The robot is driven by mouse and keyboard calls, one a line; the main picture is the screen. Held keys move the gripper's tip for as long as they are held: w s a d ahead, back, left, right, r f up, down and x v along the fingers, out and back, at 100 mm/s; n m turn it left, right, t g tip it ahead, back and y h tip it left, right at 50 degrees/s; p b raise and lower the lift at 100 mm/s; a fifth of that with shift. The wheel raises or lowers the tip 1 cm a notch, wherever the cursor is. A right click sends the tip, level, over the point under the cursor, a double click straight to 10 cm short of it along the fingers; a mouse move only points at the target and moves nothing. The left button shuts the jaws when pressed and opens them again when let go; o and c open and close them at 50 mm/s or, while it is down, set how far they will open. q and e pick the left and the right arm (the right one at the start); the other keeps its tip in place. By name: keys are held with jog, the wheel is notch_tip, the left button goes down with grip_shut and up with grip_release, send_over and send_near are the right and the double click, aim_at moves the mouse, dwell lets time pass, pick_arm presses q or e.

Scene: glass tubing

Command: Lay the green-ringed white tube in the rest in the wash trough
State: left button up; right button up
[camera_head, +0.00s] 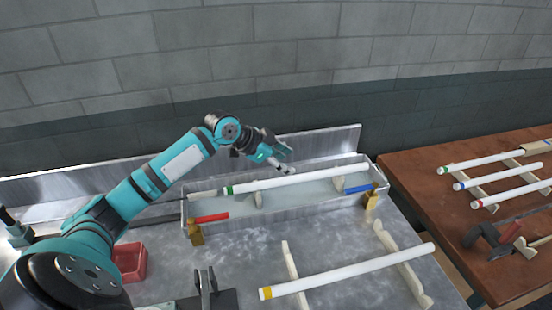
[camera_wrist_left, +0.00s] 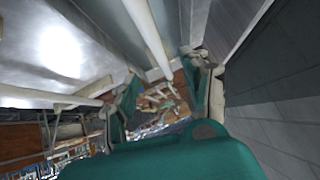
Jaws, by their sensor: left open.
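The green-ringed white tube (camera_head: 310,179) lies lengthwise along the wash trough (camera_head: 235,228), its green ring near the left end. Two pale supports of the rest (camera_head: 338,184) show under it; I cannot tell whether it is fully seated in both. My left gripper (camera_head: 288,168) is just above the middle of the tube, fingers open. In the left wrist view a white tube (camera_wrist_left: 148,35) runs down towards the space between the open fingers of my left gripper (camera_wrist_left: 160,90). My right gripper is not in view.
A yellow-ringed tube (camera_head: 345,272) lies on two pale supports in front. Red (camera_head: 211,218) and blue (camera_head: 359,189) markers sit on the trough. A red bin (camera_head: 131,262) stands left. Several ringed tubes, including another green-ringed one (camera_head: 480,162), lie on the brown table (camera_head: 425,190).

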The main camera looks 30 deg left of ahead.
pick_arm(q)
jog(key=shift+v, duration=1.9)
